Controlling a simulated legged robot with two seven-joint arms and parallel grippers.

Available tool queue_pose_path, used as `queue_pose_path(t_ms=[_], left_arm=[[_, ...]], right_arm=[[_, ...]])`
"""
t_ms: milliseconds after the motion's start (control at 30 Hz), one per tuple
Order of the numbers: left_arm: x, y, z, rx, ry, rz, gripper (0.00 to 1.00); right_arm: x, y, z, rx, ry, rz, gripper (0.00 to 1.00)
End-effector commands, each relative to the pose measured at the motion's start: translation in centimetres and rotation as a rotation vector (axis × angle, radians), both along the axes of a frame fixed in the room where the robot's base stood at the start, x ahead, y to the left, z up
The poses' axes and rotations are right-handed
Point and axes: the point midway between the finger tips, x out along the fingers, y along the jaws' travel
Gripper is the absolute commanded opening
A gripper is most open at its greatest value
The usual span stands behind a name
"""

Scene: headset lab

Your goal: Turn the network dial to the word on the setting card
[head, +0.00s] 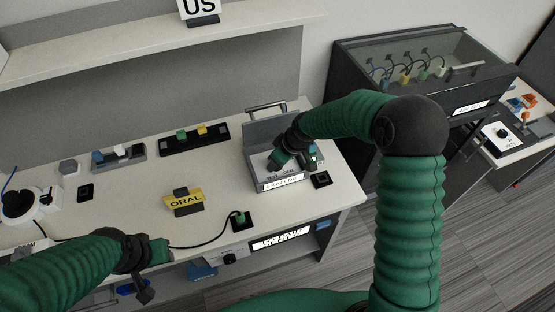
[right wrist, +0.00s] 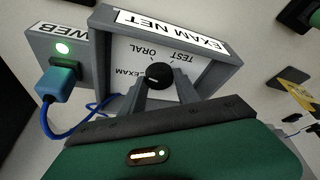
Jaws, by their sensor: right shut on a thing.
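The network dial (right wrist: 158,75) is a black round knob on the white face of the grey EXAM NET box (right wrist: 222,72). EXAM, ORAL and TEST are printed around it. A small white mark shows on its lower left part, toward EXAM; its exact setting is hard to read. My right gripper (right wrist: 158,92) is shut on the dial. In the head view the box (head: 268,130) is at the table's right end, with my right gripper (head: 297,158) over its face. The yellow setting card (head: 183,200) reads ORAL. My left gripper (head: 152,272) is at the table's front edge, its jaws unclear.
A blue plug (right wrist: 60,82) with a cable sits in the WEB panel (right wrist: 72,45), beside a lit green light. A green plug (head: 239,217) on a black cable lies near the front edge. A glass-topped cabinet (head: 420,60) stands right. The table's middle is mostly clear.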

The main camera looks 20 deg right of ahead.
Motion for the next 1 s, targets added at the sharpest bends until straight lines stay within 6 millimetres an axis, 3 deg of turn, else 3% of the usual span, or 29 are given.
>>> queue_pose_path(t_ms=[500,1000], left_arm=[[0.0,0.0,1.9,0.0,0.0,0.0,0.36],[0.0,0.0,2.9,0.0,0.0,0.0,0.36]], right_arm=[[-0.1,0.3,0.3,-0.002,-0.002,-0.441,0.0],[-0.1,0.4,0.0,0.0,0.0,-0.616,0.0]])
